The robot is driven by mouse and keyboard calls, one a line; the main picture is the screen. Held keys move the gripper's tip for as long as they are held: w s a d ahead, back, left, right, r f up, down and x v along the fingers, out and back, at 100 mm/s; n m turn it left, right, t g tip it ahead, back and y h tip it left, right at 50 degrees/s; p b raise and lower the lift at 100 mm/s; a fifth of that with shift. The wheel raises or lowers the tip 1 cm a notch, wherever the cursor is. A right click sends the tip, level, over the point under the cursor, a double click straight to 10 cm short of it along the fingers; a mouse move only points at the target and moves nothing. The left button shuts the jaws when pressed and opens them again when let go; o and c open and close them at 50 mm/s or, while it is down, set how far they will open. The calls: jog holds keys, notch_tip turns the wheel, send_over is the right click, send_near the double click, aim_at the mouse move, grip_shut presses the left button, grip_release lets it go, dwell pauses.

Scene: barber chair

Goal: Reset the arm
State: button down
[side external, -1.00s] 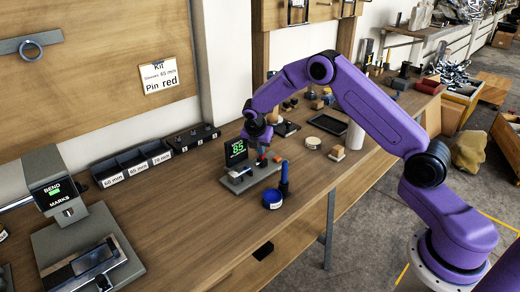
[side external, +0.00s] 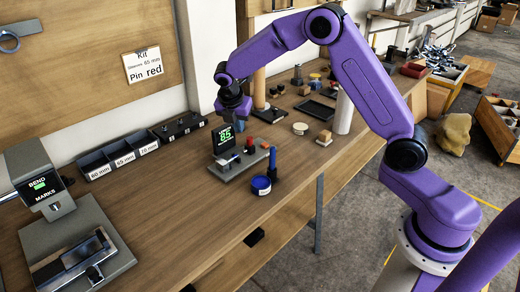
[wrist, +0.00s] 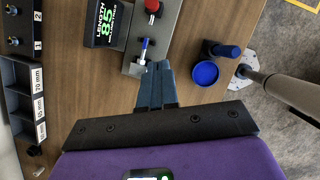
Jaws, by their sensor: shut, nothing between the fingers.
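My purple arm reaches over the wooden bench, with the wrist bent down. My gripper (side external: 236,112) is above the small grey length gauge (side external: 238,168), apart from it as far as I can tell. In the wrist view my gripper (wrist: 158,68) shows its two dark fingers together, with nothing between them. The gauge's black display (side external: 222,139) reads 85 in green; it also shows in the wrist view (wrist: 107,22). A red knob (wrist: 152,5) and a blue-and-white pin-like piece (wrist: 143,49) are on the gauge, close past the fingertips in the picture.
A blue round tub (side external: 261,186) and a dark blue upright post (side external: 271,165) stand right of the gauge. Labelled bins (side external: 118,157) line the wall side. A bend machine (side external: 70,235) is at the left. A white cylinder (side external: 343,113) stands farther right. The bench front is clear.

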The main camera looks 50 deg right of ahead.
jog(key=s+a+r+m+y, duration=0.1)
jog(key=s+a+r+m, duration=0.2)
jog(key=s, duration=0.6)
jog(key=s+a+r+m+y, duration=0.1)
jog(key=s+a+r+m, duration=0.15)
jog(key=s+a, duration=0.45)
jog(key=s+d+m+g+y, duration=0.1)
jog(key=s+d+m, duration=0.1)
jog(key=s, duration=1)
jog(key=s+d+r+m+y, duration=0.1)
jog(key=s+d+m, duration=0.2)
jog(key=s, duration=1)
jog(key=shift+d+g, duration=0.4)
jog(key=shift+d, duration=0.2)
